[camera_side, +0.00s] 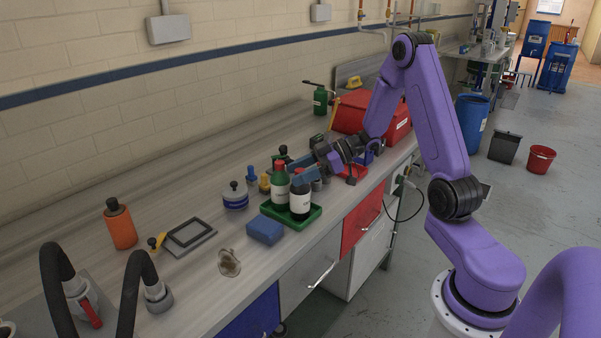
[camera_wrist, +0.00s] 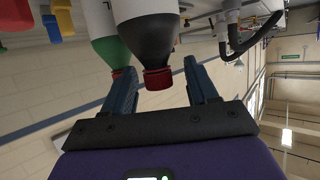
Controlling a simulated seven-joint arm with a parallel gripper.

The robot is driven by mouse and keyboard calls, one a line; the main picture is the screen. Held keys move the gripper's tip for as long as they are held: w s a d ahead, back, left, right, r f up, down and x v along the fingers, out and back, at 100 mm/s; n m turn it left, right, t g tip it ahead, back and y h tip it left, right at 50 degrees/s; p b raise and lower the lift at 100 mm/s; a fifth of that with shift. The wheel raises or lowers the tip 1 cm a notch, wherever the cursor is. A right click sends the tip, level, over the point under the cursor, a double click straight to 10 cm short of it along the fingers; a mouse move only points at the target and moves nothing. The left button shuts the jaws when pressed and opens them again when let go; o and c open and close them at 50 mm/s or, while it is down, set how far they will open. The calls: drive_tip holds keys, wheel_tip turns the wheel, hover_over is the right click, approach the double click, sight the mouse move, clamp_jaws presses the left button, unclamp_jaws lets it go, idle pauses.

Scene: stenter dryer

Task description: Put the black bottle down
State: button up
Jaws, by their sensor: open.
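The black bottle (camera_side: 301,200), with a white label, stands upright in the green tray (camera_side: 270,209) beside a green bottle (camera_side: 280,186) with a red cap. My gripper (camera_side: 300,175) is at the black bottle's upper part and hides its top in the side view. In the wrist view the black bottle (camera_wrist: 148,35) and its red cap lie between the two spread blue fingers of my gripper (camera_wrist: 160,68). The jaws are open; any light contact cannot be told. The green bottle (camera_wrist: 102,35) is close beside the left finger.
A blue sponge (camera_side: 265,230) lies in front of the tray. A blue-and-white jar (camera_side: 235,196) and small bottles stand to the left and behind. A red toolbox (camera_side: 350,112) is farther back. The bench (camera_side: 190,275) has bare room towards the left front.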

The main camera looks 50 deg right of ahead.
drive_tip(key=v, duration=1.2)
drive_tip(key=w+a+h, duration=0.1)
drive_tip(key=w+a, duration=0.1)
drive_tip(key=a, duration=0.1)
drive_tip(key=w+a+r+h, duration=0.1)
drive_tip(key=w+a+h, duration=0.1)
drive_tip(key=w+a, duration=0.1)
drive_tip(key=w+a+h, duration=0.1)
drive_tip(key=w+a, duration=0.1)
drive_tip(key=a, duration=0.1)
drive_tip(key=shift+w+r+n+t, duration=0.25)
drive_tip(key=shift+w+n+t, duration=0.05)
drive_tip(key=shift+w+t, duration=0.1)
drive_tip(key=s+a+h, duration=0.3)
drive_tip(key=a, duration=0.5)
drive_tip(key=s+a+f+g+h, duration=0.1)
drive_tip(key=s+a+g, duration=0.45)
drive_tip(key=s, duration=0.75)
drive_tip(key=s+n+g+h, duration=0.1)
drive_tip(key=s+g, duration=0.3)
drive_tip(key=s, duration=1.2)
drive_tip(key=shift+a+f+n+h, duration=0.3)
drive_tip(key=shift+f+n+h, duration=0.1)
drive_tip(key=shift+n, duration=0.2)
